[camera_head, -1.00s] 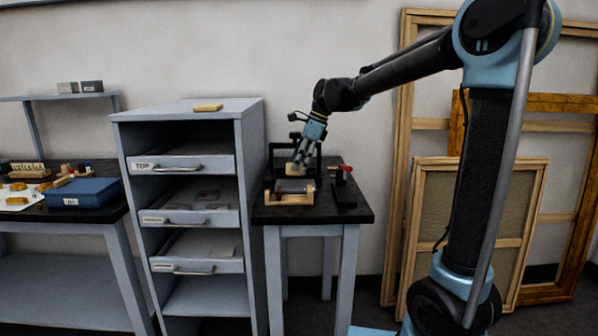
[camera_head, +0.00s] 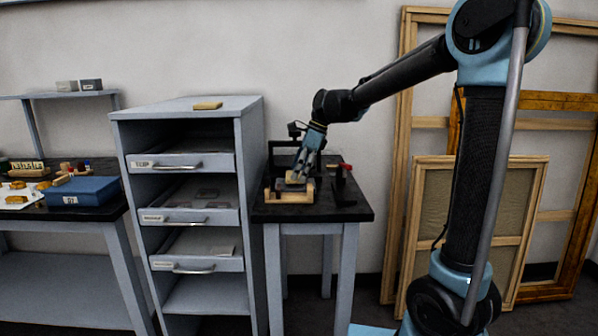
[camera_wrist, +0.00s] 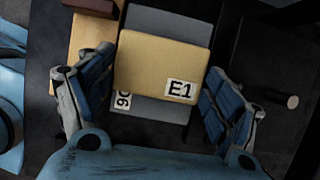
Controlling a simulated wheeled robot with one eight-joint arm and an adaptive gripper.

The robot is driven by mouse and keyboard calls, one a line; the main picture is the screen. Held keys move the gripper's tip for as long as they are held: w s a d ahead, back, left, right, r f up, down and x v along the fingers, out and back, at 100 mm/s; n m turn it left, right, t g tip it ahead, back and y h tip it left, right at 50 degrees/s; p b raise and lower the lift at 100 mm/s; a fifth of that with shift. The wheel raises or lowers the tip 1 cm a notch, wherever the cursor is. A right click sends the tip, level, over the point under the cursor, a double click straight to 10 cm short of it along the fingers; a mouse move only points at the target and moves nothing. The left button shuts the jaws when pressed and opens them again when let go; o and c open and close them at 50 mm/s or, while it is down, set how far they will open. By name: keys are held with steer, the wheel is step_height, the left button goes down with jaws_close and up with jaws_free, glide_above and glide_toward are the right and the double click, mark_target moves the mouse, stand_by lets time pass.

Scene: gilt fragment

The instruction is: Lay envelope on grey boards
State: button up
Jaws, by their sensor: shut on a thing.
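The tan envelope (camera_wrist: 165,55), labelled E1, lies between the two fingers of my gripper (camera_wrist: 160,95) in the wrist view. The fingers are shut on its left and right edges. Grey boards (camera_wrist: 172,20) show beneath it, past its far and near edges, with a partly covered label at the near side. I cannot tell whether the envelope touches the boards. In the head view my gripper (camera_head: 298,176) is low over the wooden fixture (camera_head: 290,197) on the small dark-topped table. There the fingers mostly hide the envelope.
A grey drawer cabinet (camera_head: 250,160) is left of the table (camera_head: 325,213). Wooden frames (camera_head: 415,230) lean on the wall at right.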

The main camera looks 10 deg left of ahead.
steer(key=o, duration=0.8)
steer(key=shift+r, duration=0.6)
steer(key=v, duration=1.2)
steer(key=shift+r, duration=0.1)
